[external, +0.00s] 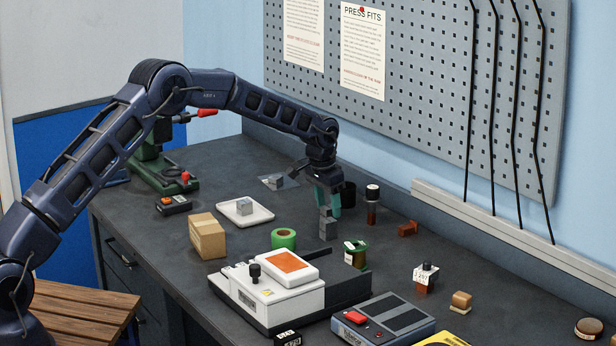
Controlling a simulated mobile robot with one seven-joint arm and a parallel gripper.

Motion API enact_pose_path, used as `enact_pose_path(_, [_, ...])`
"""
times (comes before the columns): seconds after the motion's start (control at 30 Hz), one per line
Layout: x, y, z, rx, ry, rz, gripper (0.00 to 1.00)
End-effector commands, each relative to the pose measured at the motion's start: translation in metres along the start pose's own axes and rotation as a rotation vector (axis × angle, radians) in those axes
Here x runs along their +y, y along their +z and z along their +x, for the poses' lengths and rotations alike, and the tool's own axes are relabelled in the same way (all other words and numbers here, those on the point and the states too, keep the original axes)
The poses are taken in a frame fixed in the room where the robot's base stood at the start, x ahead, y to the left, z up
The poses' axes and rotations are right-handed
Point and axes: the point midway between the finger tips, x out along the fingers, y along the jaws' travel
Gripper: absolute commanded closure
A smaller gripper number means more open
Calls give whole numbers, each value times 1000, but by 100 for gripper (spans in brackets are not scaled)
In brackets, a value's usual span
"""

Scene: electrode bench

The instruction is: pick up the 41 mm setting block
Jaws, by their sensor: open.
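My gripper (328,203) points down over the right middle of the dark bench, with green fingers. Its jaws are open. A grey block (328,230) stands upright on the bench directly below, its top at the fingertips. I cannot tell whether the fingers are around its top or touch it. No size marking is readable, so I cannot tell which block is the 41 mm one.
A white-and-black device (270,290) stands in front. A cardboard box (207,236) is at left. A pegboard (420,90) rises behind.

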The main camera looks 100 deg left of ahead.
Motion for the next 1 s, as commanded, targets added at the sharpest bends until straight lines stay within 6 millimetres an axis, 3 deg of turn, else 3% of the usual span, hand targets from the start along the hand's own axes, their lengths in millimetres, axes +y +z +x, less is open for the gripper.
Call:
enact_pose_path(0.13, [0, 0, 17, 0, 1, 0, 47])
enact_pose_path(0.37, [0, 0, 18, 1, 0, 0, 47])
enact_pose_path(0.63, [0, 0, 18, 1, 0, 0, 98])
enact_pose_path(1.0, [0, -2, 12, 3, -1, 0, 100])
